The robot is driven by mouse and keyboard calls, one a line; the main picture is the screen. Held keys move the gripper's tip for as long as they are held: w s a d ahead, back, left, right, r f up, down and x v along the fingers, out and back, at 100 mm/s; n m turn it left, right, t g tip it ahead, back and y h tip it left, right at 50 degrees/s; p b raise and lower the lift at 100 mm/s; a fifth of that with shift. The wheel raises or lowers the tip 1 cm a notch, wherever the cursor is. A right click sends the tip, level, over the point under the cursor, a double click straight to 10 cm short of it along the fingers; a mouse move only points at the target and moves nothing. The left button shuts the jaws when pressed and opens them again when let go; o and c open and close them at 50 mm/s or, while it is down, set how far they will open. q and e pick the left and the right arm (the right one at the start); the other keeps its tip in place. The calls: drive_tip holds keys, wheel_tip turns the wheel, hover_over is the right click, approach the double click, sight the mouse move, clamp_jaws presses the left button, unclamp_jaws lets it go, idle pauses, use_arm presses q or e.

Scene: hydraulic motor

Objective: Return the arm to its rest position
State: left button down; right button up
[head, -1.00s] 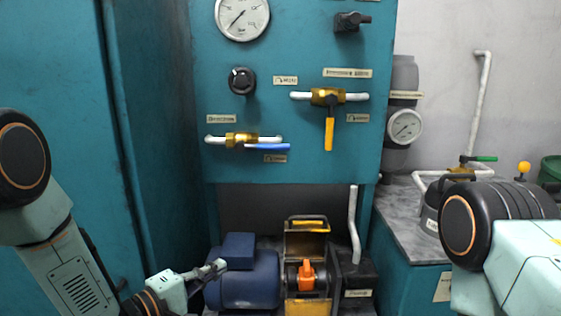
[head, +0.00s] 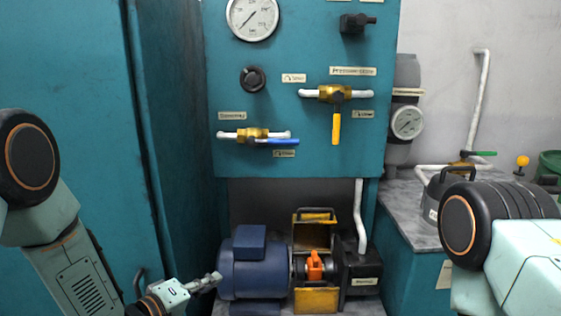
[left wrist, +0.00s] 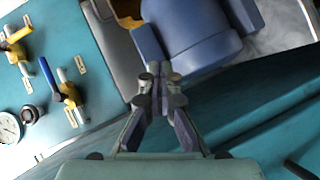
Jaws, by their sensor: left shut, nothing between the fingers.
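My left gripper (head: 212,281) is at the lower left of the head view, left of the blue motor (head: 262,268). Its fingers are closed together with nothing between them. In the left wrist view the left gripper (left wrist: 160,78) points toward the blue motor (left wrist: 195,30), and I cannot tell whether it touches it. My left arm (head: 75,265) comes in from the left edge. My right arm (head: 485,230) shows at the right edge, and its gripper is out of view.
The teal panel (head: 300,160) carries a gauge (head: 252,16), a black knob (head: 253,78), a yellow-handled valve (head: 336,125) and a blue-handled valve (head: 280,140). An orange coupling (head: 315,266) sits right of the motor. A grey counter (head: 405,205) stands at the right.

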use_arm(q)
drive_tip(key=s+a+f+m+g+y, duration=0.4)
drive_tip(key=s+f+m+g+y, duration=0.15)
drive_tip(key=s+f, duration=0.85)
drive_tip(key=s+a+f+g+y, duration=0.1)
drive_tip(key=s+f+g, duration=0.1)
drive_tip(key=s, duration=1)
drive_tip(key=s+a+f+m+g+y, duration=0.1)
drive_tip(key=s+g, duration=0.4)
drive_tip(key=s, duration=0.7)
wheel_tip(320, 180, down, 2)
drive_tip(key=shift+s+a+f+y, duration=0.25)
drive_tip(key=shift+s+a+y, duration=0.1)
drive_tip(key=shift+a, duration=0.3)
